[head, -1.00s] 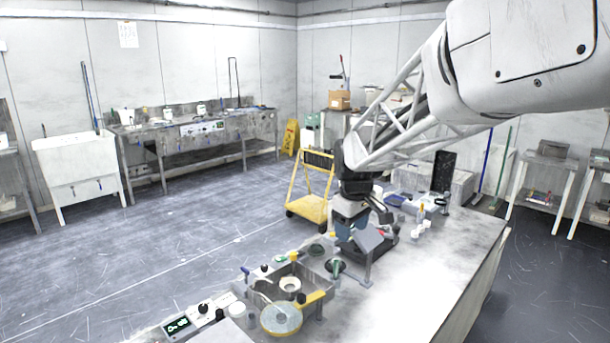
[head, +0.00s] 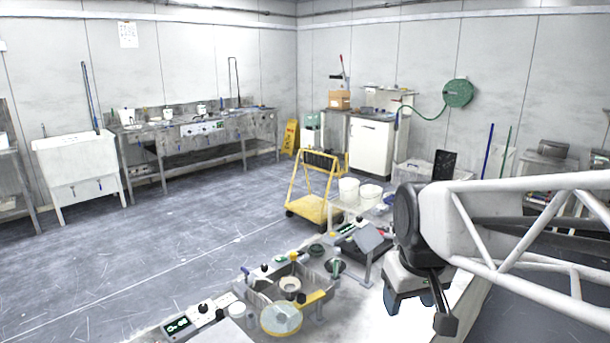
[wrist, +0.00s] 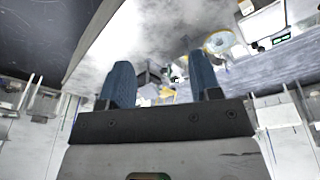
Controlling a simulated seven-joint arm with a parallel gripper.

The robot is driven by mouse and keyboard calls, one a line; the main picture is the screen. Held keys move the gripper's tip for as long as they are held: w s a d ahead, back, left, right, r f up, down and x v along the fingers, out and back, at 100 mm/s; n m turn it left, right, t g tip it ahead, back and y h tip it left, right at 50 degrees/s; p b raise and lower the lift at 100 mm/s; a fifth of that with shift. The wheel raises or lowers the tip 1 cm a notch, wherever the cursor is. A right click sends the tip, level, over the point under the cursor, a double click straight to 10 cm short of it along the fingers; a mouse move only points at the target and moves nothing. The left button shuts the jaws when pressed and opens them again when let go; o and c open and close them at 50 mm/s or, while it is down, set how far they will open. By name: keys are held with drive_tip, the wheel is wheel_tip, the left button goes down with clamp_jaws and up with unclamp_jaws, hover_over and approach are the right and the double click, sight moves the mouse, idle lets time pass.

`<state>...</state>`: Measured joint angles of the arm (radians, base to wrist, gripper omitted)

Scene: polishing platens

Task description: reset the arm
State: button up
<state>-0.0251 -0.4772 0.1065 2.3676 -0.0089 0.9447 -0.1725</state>
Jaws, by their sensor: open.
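My gripper (head: 409,300) hangs over the right part of the workbench (head: 372,322) in the head view, with its dark blue fingers apart and pointing down. In the wrist view my gripper (wrist: 161,72) shows two blue fingers with an open gap and nothing held between them. My arm reaches in from the right edge of the head view. The gripper and wrist hide part of the bench's right side.
A polishing basin with a round platen (head: 281,319) and a yellow arm stands on the bench at left of my gripper. A tilted grey panel (head: 370,239) and white tubs (head: 349,189) are behind. A yellow cart (head: 311,205) stands on the open floor.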

drive_tip(key=s+d+f+m, duration=0.1)
drive_tip(key=s+f+m, duration=0.1)
drive_tip(key=s, duration=0.7)
drive_tip(key=shift+s+d+f+m, duration=0.15)
drive_tip(key=shift+s+f+m, duration=0.15)
drive_tip(key=shift+f, duration=0.25)
